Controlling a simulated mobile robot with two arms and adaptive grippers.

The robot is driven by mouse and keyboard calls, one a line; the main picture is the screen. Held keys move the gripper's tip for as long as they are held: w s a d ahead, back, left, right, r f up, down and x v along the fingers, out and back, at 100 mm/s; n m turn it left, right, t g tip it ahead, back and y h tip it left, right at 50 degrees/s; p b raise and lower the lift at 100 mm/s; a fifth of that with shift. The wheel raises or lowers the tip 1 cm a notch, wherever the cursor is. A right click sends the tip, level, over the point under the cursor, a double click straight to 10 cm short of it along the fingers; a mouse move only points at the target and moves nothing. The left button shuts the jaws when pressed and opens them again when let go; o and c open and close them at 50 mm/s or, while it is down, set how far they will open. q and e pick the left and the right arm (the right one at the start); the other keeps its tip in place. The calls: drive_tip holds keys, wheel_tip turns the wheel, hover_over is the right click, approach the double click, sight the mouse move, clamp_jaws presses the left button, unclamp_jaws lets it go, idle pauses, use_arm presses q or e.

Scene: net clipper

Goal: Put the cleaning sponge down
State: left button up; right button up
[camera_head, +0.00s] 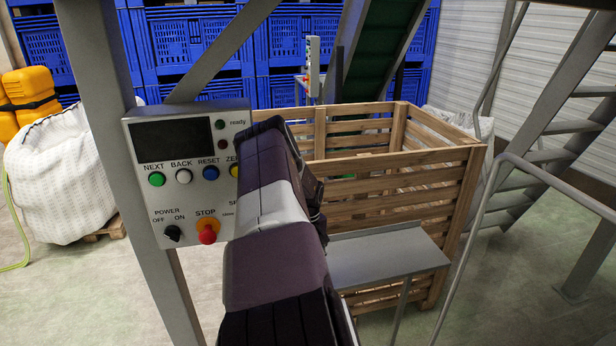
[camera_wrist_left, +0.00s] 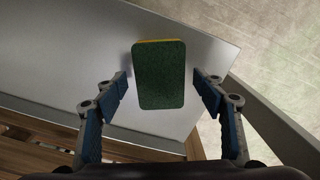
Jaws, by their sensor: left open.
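In the left wrist view, the sponge (camera_wrist_left: 158,80), green with a thin yellow layer along its far edge, is over the grey metal shelf (camera_wrist_left: 60,60). I cannot tell whether it rests on the shelf or is just above it. My left gripper (camera_wrist_left: 160,76) is open, with one finger on each side of the sponge and a visible gap on both sides. In the head view, the shelf (camera_head: 390,256) stands in front of the wooden crate, and my arm hides the left gripper and the sponge. My right gripper is not in view.
A control panel (camera_head: 180,202) with buttons and a red stop knob is left of my arm. The slatted wooden crate (camera_head: 400,185) stands behind the shelf. A grey handrail (camera_head: 482,215) rises at the right. A white bulk bag (camera_head: 55,175) stands far left.

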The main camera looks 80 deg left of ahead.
use_arm(q)
wheel_tip(320, 180, up, 12)
drive_tip(key=b, duration=0.2)
drive_tip(key=shift+f, duration=0.15)
idle(0.5)
